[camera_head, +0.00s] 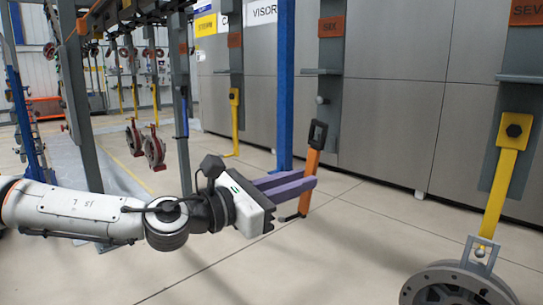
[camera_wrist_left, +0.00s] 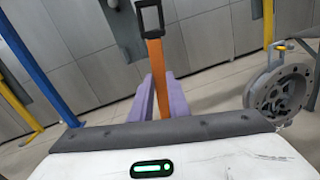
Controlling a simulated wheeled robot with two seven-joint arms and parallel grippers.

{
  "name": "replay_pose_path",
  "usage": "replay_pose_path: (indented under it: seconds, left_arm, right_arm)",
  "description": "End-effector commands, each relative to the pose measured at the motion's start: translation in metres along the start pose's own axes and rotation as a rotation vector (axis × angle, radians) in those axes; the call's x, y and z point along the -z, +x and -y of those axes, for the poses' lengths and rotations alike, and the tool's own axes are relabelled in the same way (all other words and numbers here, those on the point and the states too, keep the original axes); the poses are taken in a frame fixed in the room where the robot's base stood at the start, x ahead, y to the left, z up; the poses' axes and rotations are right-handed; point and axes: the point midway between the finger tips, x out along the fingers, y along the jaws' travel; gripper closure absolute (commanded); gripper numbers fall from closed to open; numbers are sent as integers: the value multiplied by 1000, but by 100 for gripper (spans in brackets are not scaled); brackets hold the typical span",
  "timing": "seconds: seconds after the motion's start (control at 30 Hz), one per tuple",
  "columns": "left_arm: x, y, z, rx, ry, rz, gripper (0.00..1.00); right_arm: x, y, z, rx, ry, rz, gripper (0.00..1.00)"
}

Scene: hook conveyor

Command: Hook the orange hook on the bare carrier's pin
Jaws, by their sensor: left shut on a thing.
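The orange hook (camera_head: 308,185) has a black loop (camera_head: 318,133) at its top and a dark foot at its bottom. My left gripper (camera_head: 302,186) is shut on its orange shank with purple fingers. It hangs nearly upright, slightly tilted. In the left wrist view the hook (camera_wrist_left: 157,75) stands between the fingers, loop up. The bare carrier (camera_head: 329,60) is a grey plate with an orange SIX label; its round pin (camera_head: 321,99) carries nothing. The loop appears just below the pin and apart from it; the depth gap is unclear. My right gripper is not in view.
A carrier at right holds a yellow hook (camera_head: 505,185) with a grey wheel part (camera_head: 460,288). Another yellow hook (camera_head: 234,115) hangs left. A blue post (camera_head: 284,80) stands just behind my left gripper. Floor in front is clear.

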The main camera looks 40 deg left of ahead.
Motion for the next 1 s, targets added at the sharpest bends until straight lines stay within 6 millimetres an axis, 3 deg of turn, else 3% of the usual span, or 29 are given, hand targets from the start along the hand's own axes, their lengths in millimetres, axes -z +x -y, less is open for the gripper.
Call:
replay_pose_path:
  seconds: [0.03, 0.1, 0.3, 1.0]
  left_arm:
    - [-17, -6, -18, -40, 23, 3, 100]
    - [-32, -12, -34, -76, 30, -6, 100]
    - [-53, -22, -55, -128, 35, -19, 100]
    - [-53, 9, -60, -128, 33, -19, 100]
  right_arm:
    - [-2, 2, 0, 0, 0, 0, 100]
    - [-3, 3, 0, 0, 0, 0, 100]
    - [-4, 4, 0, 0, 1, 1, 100]
    - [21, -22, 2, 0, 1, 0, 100]
